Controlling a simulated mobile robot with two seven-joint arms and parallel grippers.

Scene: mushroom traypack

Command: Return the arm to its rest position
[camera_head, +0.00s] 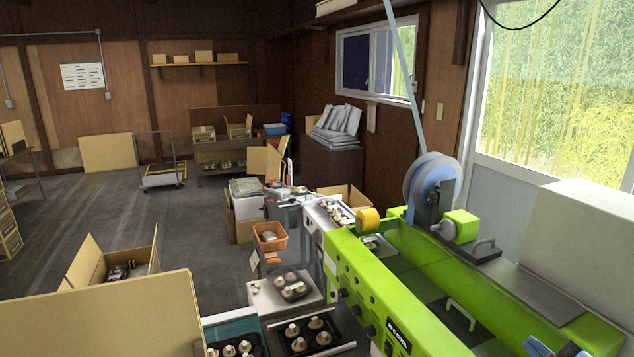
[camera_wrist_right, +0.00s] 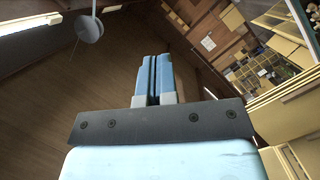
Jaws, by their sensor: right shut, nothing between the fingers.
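My right gripper (camera_wrist_right: 153,62) shows in the right wrist view, its two blue fingers together with nothing between them. It is held up in the air, away from any object, with the brown wall and ceiling of the room behind it. My left gripper is in neither view.
A green packing machine (camera_head: 365,290) with a tape roll fills the right front. Black trays of mushrooms (camera_head: 335,325) sit at the bottom centre, beside an open cardboard box (camera_head: 120,315). An orange basket (camera_head: 270,243) stands behind them. The floor (camera_head: 110,205) at left is partly free.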

